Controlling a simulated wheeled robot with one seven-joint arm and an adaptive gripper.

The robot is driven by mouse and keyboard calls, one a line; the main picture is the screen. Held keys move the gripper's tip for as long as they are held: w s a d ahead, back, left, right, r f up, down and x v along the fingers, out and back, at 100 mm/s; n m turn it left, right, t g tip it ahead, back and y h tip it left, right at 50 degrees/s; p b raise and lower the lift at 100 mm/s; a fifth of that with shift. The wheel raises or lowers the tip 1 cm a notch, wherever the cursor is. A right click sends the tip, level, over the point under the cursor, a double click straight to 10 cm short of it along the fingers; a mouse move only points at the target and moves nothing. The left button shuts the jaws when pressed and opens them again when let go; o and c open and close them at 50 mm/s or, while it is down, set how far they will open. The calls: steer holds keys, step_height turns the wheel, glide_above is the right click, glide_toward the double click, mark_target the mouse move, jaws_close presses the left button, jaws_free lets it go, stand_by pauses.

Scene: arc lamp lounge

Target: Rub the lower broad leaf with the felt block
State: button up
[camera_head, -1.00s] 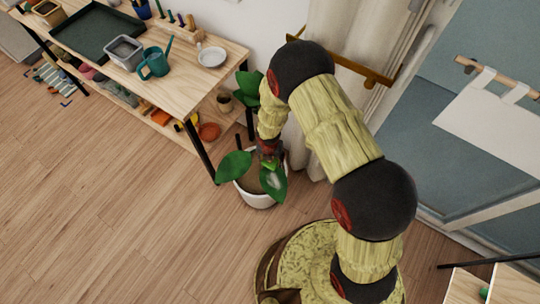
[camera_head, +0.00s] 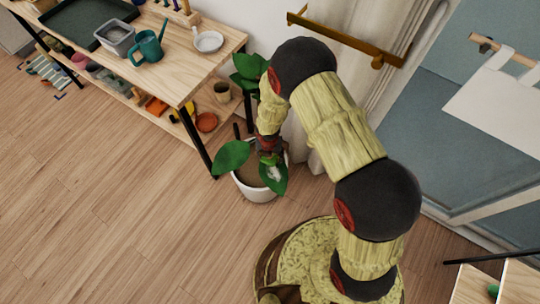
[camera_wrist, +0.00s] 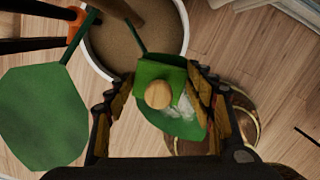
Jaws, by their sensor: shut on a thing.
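The potted plant stands on the floor in a white pot (camera_head: 257,191), with brown soil inside. One broad leaf (camera_head: 278,183) hangs over the pot's front rim and bears a pale, dusty-looking patch; this leaf (camera_wrist: 186,128) shows below the fingers in the wrist view. A second broad leaf (camera_head: 231,156) spreads to the left and looks clean (camera_wrist: 42,118). My gripper (camera_head: 267,150) is shut on the green felt block (camera_wrist: 160,70), which has a round wooden knob. The block is over the patched leaf; whether it touches is hard to tell. The fingers partly hide the leaf.
A wooden bench (camera_head: 178,82) stands behind left, with a teal watering can (camera_head: 147,48), a grey tub (camera_head: 115,38) and a white dish (camera_head: 208,41). Another green plant (camera_head: 250,70) stands at its end. Curtain and glass door lie right.

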mark_target(273, 165)
steer(key=shift+f+b, duration=0.65)
steer(key=shift+f, duration=0.55)
stand_by(0.7)
steer(key=shift+s+d+r+b, duration=0.15)
steer(key=shift+s+b, duration=0.1)
steer(key=shift+s, duration=0.35)
steer(key=shift+s+d+f+b, duration=0.1)
steer(key=shift+s+d+b, duration=0.1)
steer(key=shift+s, duration=0.4)
steer(key=shift+s+d+r+b, duration=0.15)
steer(key=shift+s+b, duration=0.1)
steer(key=shift+s, duration=0.35)
steer(key=shift+s+d+f+b, duration=0.1)
steer(key=shift+s+d+b, duration=0.1)
steer(key=shift+s+b, duration=0.45)
steer(key=shift+s+d+f+b, duration=0.1)
steer(key=shift+s+d+b, duration=0.15)
steer(key=shift+s, duration=0.75)
steer(key=shift+s+d+b, duration=0.15)
steer(key=shift+s+b, duration=0.35)
steer(key=shift+s, duration=0.35)
steer(key=shift+s+d+r, duration=0.1)
steer(key=shift+s+d, duration=0.05)
steer(key=shift+s, duration=0.45)
steer(key=shift+s+d+r, duration=0.1)
steer(key=shift+s+d, duration=0.05)
steer(key=shift+s, duration=0.4)
steer(key=shift+s+f, duration=0.1)
steer(key=shift+f, duration=0.1)
